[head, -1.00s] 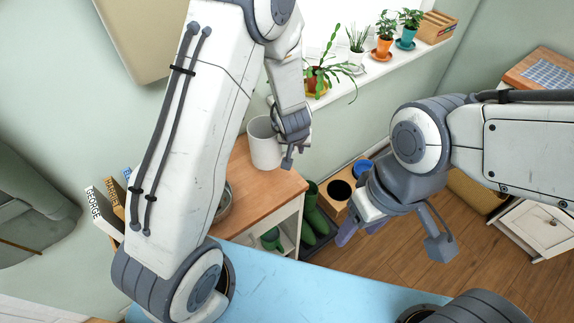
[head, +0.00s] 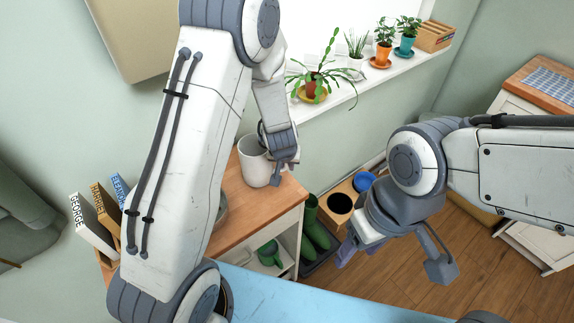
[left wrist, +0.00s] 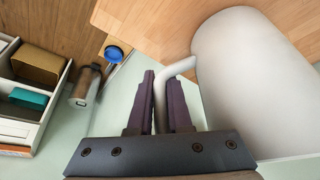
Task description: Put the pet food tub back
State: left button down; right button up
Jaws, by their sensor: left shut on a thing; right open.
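A white cylindrical tub (head: 254,162) with an open top, taken as the pet food tub, is at the wooden cabinet top (head: 255,212). No label shows on it. In the left wrist view, my left gripper (left wrist: 157,90) is shut on the handle (left wrist: 180,69) of the tub (left wrist: 245,80). In the head view this gripper (head: 279,172) is at the tub's right side, its fingertips mostly hidden. I cannot tell whether the tub's base touches the top. My right gripper (head: 350,246) is open and empty, above the floor right of the cabinet.
Several books (head: 100,215) and a partly hidden bowl are left of the tub. Potted plants (head: 316,86) line the windowsill behind. Green boots (head: 314,228) and a wooden holder (head: 341,204) stand right of the cabinet. A blue surface (head: 310,298) is in front. The cabinet's front right top looks clear.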

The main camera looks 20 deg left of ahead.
pick_arm(q)
jog(key=c, duration=0.8)
grip_release()
jog(key=shift+c, duration=0.2)
